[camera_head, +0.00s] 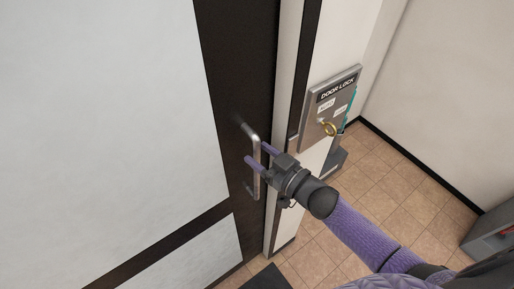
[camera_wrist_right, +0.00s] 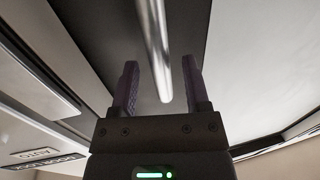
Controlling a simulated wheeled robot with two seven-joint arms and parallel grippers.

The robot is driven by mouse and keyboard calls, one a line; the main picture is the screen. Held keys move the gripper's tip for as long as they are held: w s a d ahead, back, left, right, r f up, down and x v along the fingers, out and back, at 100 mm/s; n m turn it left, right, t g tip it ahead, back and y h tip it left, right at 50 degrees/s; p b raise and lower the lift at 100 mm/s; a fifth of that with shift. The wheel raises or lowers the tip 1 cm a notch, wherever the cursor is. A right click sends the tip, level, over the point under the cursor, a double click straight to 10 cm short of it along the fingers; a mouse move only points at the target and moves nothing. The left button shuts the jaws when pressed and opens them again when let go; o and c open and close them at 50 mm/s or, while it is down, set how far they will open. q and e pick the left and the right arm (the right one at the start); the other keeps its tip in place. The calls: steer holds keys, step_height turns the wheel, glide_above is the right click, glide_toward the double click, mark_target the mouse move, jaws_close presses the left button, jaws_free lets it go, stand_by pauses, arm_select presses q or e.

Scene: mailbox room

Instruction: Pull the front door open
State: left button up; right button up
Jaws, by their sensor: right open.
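The front door (camera_head: 125,125) has pale panels and a dark frame and looks shut. Its metal bar handle (camera_head: 256,150) stands on the dark frame strip by the door's right edge. My right gripper (camera_head: 256,154) is at the handle, with its purple fingers spread. In the right wrist view the handle (camera_wrist_right: 154,45) runs between the two fingers of my right gripper (camera_wrist_right: 160,85), with a gap on each side. My left gripper is not in view.
A grey door lock box (camera_head: 330,108) with a yellow key (camera_head: 328,129) is mounted on the wall right of the door. A grey box (camera_head: 490,232) stands at the far right. The tiled floor (camera_head: 385,180) between is clear. A dark mat (camera_head: 267,278) lies at the bottom.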

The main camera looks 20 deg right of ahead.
steer(key=shift+w+a, duration=0.45)
steer(key=shift+w, duration=0.15)
steer(key=shift+c, duration=0.2)
jaws_close()
stand_by(0.9)
